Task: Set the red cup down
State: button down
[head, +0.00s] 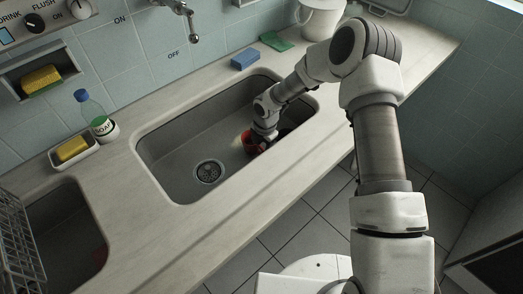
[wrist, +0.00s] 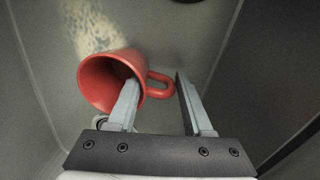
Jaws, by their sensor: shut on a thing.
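The red cup (head: 249,142) is down in the right sink basin, right of the drain, partly hidden by my gripper in the head view. In the wrist view the red cup (wrist: 105,84) lies tilted with its mouth toward the camera and its handle to the right. My gripper (wrist: 156,80) is shut on it: one finger reaches into the mouth, the other is outside, just right of the handle. Basin floor and walls surround the cup. I cannot tell whether it touches the floor.
The sink basin (head: 178,180) has a round drain (head: 209,172) and open floor on its left. The front counter strip is clear.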

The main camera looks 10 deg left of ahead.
jog(key=shift+f, duration=0.3)
jog(key=shift+f, duration=0.1)
jog(key=shift+f, duration=0.15)
jog(key=shift+c, duration=1.5)
grip_release()
jog(key=shift+r, duration=0.2)
jog(key=r, duration=0.4)
jog(key=r+p, duration=0.1)
jog(key=r, duration=0.3)
jog(key=d+r, duration=0.1)
jog(key=r, duration=0.3)
jog(key=shift+s+p, duration=0.4)
